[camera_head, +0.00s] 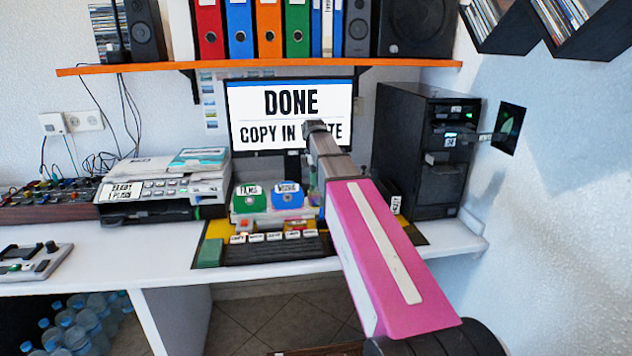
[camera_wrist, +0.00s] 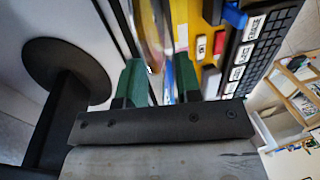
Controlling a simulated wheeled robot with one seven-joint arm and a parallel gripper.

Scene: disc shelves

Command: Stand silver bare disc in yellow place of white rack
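My gripper shows in the wrist view (camera_wrist: 158,72), with two green fingers apart. Blurred thin upright edges and coloured things lie beyond the gap; I see nothing clearly clamped. In the head view my pink arm reaches over the desk toward the monitor, and its fingers are hidden. I cannot make out the silver bare disc or the white rack with its yellow place in either view. The monitor (camera_head: 290,104) reads "DONE" and a partly covered line starting "COPY IN".
Green (camera_head: 248,197) and blue (camera_head: 286,196) labelled boxes stand behind a keyboard (camera_head: 275,250). A black computer tower (camera_head: 425,150) stands at the right and a printer (camera_head: 165,188) at the left. The monitor's round foot (camera_wrist: 67,77) is left of my fingers. An orange shelf (camera_head: 270,66) hangs above.

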